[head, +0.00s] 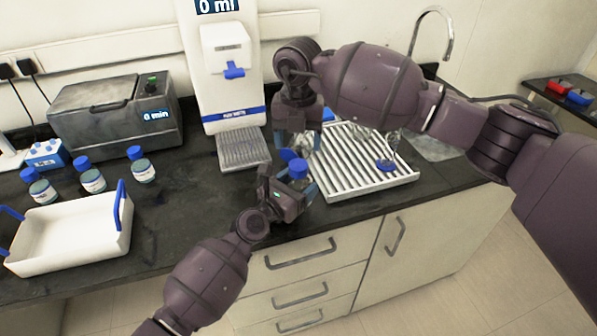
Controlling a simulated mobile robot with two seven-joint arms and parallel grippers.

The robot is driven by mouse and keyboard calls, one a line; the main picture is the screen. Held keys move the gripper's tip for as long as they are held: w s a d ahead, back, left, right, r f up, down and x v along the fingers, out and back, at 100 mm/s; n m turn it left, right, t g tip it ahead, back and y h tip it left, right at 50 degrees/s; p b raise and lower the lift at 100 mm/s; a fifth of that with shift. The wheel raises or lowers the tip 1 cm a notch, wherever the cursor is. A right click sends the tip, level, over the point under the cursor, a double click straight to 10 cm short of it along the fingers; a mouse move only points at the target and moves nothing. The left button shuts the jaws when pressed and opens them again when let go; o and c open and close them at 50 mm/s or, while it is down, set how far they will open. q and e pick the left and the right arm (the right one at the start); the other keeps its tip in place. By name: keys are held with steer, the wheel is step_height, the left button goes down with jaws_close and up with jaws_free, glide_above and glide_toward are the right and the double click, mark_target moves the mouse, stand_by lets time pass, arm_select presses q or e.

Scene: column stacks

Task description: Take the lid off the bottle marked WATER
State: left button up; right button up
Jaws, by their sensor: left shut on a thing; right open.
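A small bottle with a blue lid (298,168) stands at the counter's front, left of the drying rack. My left gripper (304,188) is shut on this bottle's body from the left and front. The bottle's label is hidden, so I cannot read whether it says WATER. The lid is on the bottle. My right gripper (300,143) is open, pointing down above the lid, apart from it as far as I can tell. Three more blue-lidded bottles stand at the left: one (42,190), another (92,180) and a third (143,171); their labels are too small to read.
A white tray with blue handles (75,235) lies at the front left. A ribbed drying rack (345,185) lies close right of the held bottle. A blue piece (287,155) shows just behind it.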

mark_target(298, 164)
steer(key=shift+s+a+f, duration=0.3)
steer(key=shift+a+f, duration=0.05)
steer(key=shift+a, duration=0.1)
steer(key=m, duration=0.2)
steer(key=shift+a+r+m+y, duration=0.1)
steer(key=shift+m+y, duration=0.2)
steer(key=shift+m, duration=0.1)
steer(key=m, duration=0.4)
steer(key=shift+w+r, duration=0.15)
steer(key=m, duration=0.6)
steer(key=shift+w+d+r, duration=0.25)
steer(key=shift+d+r, duration=0.05)
steer(key=shift+d, duration=0.05)
steer(key=m, duration=0.4)
steer(key=shift+d+r+m, duration=0.1)
steer(key=shift+d+m, duration=0.15)
steer(key=shift+m, duration=0.15)
steer(key=shift+f, duration=4.05)
